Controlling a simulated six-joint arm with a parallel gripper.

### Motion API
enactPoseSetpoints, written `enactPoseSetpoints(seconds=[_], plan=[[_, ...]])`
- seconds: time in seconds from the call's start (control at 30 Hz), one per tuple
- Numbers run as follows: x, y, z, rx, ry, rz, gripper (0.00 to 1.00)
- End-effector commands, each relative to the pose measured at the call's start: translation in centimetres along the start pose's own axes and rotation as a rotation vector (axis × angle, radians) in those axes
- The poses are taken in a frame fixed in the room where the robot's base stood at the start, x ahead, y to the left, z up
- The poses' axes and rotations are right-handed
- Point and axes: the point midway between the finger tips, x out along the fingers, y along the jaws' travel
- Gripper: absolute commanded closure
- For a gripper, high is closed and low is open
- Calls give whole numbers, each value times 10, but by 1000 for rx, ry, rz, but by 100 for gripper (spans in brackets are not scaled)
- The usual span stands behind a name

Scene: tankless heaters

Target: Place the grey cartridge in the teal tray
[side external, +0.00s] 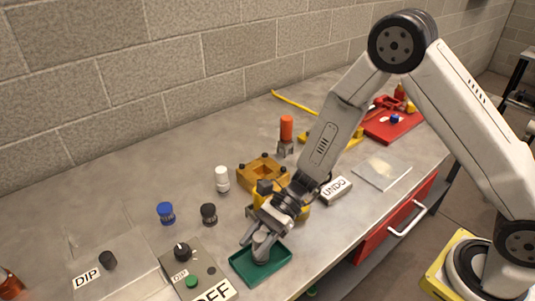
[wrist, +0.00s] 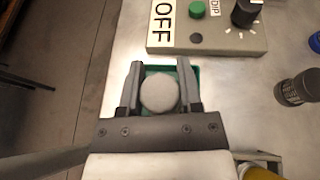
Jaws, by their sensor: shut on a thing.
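The grey cartridge (side external: 261,247) stands upright between the fingers of my gripper (side external: 257,239), which is shut on it. In the wrist view its round top (wrist: 159,94) shows between the two fingertips of the gripper (wrist: 160,85). The teal tray (side external: 278,271) lies on the bench directly under the cartridge. A strip of the tray (wrist: 195,72) also shows around the fingers in the wrist view. The cartridge is over or inside the tray; I cannot tell whether its base touches the tray floor, as the gripper hides part of it.
A control box (side external: 195,273) with a black knob and green button stands left of the tray. Black (side external: 209,214), blue (side external: 166,213) and white (side external: 222,179) cartridges stand behind. A wooden block (side external: 262,172) and an UNDO block (side external: 336,190) are near my arm.

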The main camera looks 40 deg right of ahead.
Motion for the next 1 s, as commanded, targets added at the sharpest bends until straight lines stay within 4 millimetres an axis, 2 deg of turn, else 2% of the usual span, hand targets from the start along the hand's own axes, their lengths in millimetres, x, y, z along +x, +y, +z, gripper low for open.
enactPoseSetpoints(seconds=[1.0], plan=[[3, 0, -8, 1, 0, 0, 100]])
